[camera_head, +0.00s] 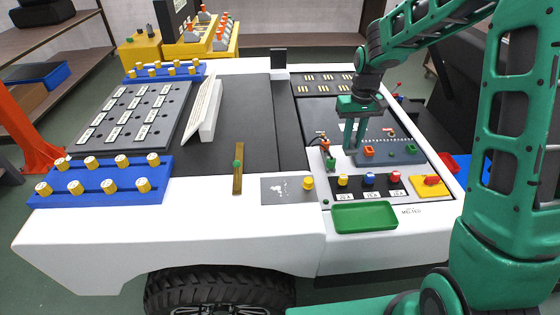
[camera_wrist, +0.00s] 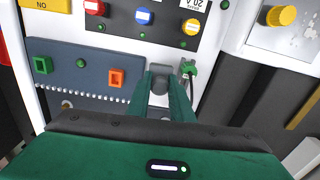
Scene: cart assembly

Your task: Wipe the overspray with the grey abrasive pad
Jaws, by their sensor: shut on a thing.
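My gripper (camera_head: 353,148) is over the right part of the cart top, above the dark panel with orange and green sockets. In the wrist view its fingers (camera_wrist: 160,82) are closed on a small dark grey block, which looks like the abrasive pad (camera_wrist: 159,76). The fingers hide part of it, and I cannot make it out in the head view. The overspray (camera_head: 279,187) shows as white specks on a grey plate (camera_head: 268,197) at the cart's front edge, left of my gripper. The plate also shows at the wrist view's upper right (camera_wrist: 262,38). The pad is apart from it.
A yellow knob (camera_head: 308,183) stands at the plate's right edge. A green plug with a cable (camera_head: 330,162) is close beside my gripper. Coloured buttons (camera_head: 369,178) and a green tray (camera_head: 365,217) lie in front. The dark deck (camera_head: 245,130) to the left is mostly clear.

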